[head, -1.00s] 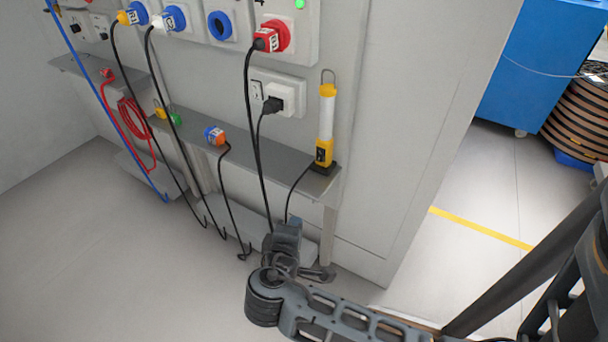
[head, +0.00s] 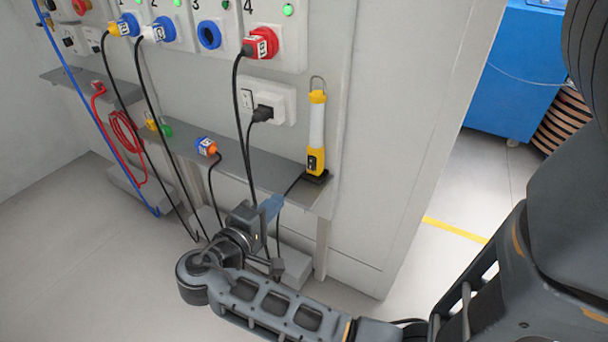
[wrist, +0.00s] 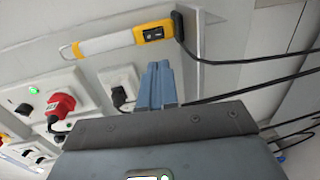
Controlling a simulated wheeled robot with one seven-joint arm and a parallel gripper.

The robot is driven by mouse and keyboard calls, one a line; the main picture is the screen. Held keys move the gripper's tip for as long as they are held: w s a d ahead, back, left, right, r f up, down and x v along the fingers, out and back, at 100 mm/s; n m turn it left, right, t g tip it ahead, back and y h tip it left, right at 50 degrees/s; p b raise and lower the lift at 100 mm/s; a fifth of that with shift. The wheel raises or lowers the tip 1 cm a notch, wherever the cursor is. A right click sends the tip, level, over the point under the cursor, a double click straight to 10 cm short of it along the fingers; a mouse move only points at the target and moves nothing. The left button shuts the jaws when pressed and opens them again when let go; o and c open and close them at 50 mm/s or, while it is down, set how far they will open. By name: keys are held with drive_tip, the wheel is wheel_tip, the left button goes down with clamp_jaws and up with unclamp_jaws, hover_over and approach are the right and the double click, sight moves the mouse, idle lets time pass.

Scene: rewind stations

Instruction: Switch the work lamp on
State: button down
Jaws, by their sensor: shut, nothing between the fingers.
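The work lamp (head: 316,132) stands upright on the right end of the grey shelf, a white tube with yellow ends and a hook on top. It also shows in the wrist view (wrist: 110,42), lying across the top with the dark switch (wrist: 153,33) on its yellow base. The tube does not look lit. My gripper (head: 273,205) is at the shelf's front edge, left of and below the lamp. In the wrist view its blue fingers (wrist: 160,80) are together, empty and apart from the lamp.
The grey shelf (head: 240,174) also holds an orange-and-blue connector (head: 206,147). A white socket with a black plug (head: 262,113) and a red plug (head: 262,44) are on the wall panel. Black cables hang in front of the shelf near my gripper. Open floor lies to the right.

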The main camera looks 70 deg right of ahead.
sight(310, 169)
drive_tip(key=b+x, duration=0.1)
drive_tip(key=x, duration=1.2)
drive_tip(key=shift+d+f, duration=0.1)
drive_tip(key=shift+d, duration=0.15)
drive_tip(key=shift+s+d+f, duration=0.1)
drive_tip(key=shift+d+f, duration=0.05)
drive_tip(key=shift+d, duration=0.1)
